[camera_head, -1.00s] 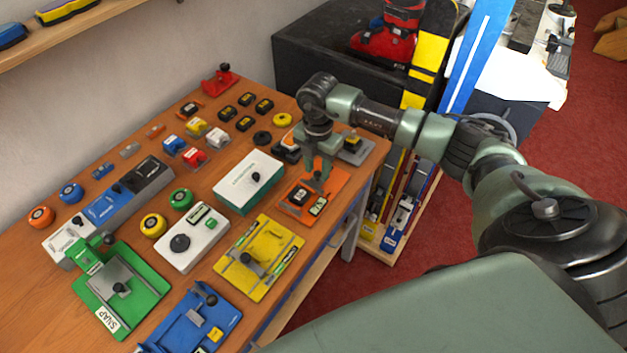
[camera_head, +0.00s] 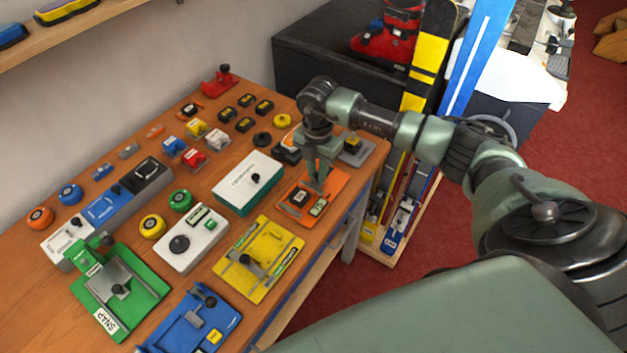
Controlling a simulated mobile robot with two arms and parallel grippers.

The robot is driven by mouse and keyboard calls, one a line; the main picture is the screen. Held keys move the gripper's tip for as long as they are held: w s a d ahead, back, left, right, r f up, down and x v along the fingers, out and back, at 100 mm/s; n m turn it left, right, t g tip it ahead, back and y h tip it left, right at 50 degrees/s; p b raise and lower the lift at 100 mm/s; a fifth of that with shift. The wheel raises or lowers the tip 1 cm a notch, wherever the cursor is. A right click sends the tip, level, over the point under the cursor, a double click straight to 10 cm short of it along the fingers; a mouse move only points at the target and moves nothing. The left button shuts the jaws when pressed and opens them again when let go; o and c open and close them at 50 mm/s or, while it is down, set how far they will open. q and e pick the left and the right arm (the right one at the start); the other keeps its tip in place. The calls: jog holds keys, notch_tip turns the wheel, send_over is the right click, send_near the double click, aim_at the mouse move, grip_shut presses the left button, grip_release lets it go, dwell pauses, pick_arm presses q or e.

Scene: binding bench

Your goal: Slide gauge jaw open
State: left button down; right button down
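An orange gauge plate (camera_head: 335,187) lies near the right front edge of the bench, with dark and pale labelled parts on it. My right gripper (camera_head: 318,180) points down over this orange plate, with its fingertips at or just above it. The fingers cover part of the plate, so a jaw there is hard to make out. Whether the fingers grip anything is too small to tell. Other jigs with knobs are a yellow plate (camera_head: 281,238), a blue plate (camera_head: 172,335) and a green plate (camera_head: 146,288). My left gripper is not in view.
A white-topped green box (camera_head: 236,180) and a white unit with a black dial (camera_head: 199,248) stand left of the gripper. Several tape rolls and small blocks cover the wooden bench (camera_head: 112,184). Skis (camera_head: 475,60) and a black box (camera_head: 310,50) stand behind.

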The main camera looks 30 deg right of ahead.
jog(key=shift+w+d+b, duration=0.35)
jog(key=shift+d+b, duration=0.05)
jog(key=shift+d, duration=0.45)
jog(key=shift+w+d+b, duration=0.35)
jog(key=shift+d+b, duration=0.05)
jog(key=shift+d, duration=0.45)
jog(key=c, duration=1.6)
grip_release()
jog(key=shift+o, duration=0.2)
notch_tip(320, 180, up, 10)
jog(key=p, duration=0.7)
